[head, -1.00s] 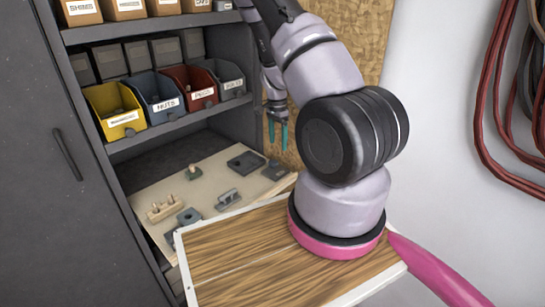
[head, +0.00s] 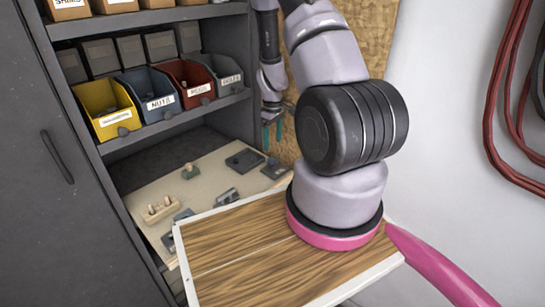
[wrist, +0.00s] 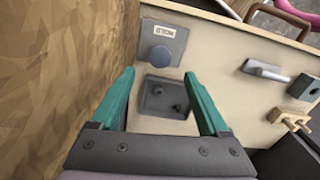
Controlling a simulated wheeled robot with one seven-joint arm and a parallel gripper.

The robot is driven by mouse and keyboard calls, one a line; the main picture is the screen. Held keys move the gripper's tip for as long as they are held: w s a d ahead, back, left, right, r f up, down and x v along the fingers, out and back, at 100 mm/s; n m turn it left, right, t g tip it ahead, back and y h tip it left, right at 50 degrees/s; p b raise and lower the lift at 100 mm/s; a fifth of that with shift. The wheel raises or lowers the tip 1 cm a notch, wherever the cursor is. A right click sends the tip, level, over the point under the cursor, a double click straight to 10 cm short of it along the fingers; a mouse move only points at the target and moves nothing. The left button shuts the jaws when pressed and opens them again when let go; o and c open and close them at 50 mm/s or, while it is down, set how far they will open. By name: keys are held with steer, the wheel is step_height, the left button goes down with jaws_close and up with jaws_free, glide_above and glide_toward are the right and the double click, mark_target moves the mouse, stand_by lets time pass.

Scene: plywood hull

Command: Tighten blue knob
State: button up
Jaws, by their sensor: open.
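The blue knob (wrist: 163,55) is a round, dull blue-grey disc on a grey plate with a small white label, at the top of the wrist view. The plate sits on a beige board (wrist: 230,65). In the head view that end of the board is partly covered by my arm. My gripper (wrist: 160,75) has two teal fingers, spread apart with nothing between them. The knob shows just beyond and between the fingertips in the wrist view, with no visible contact. In the head view my gripper (head: 272,133) hangs above the board's far right end.
A dark square plate (wrist: 165,98) with small posts is close below the knob plate. A metal handle (head: 227,196) and a wooden peg block (head: 160,209) are further along the board. Chipboard (wrist: 60,70) rises close at left. Bins (head: 150,95) fill the shelf above.

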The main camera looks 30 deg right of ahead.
mark_target(273, 159)
step_height(273, 159, down, 8)
steer(key=shift+r, duration=0.2)
jaws_close()
steer(key=shift+m, duration=0.4)
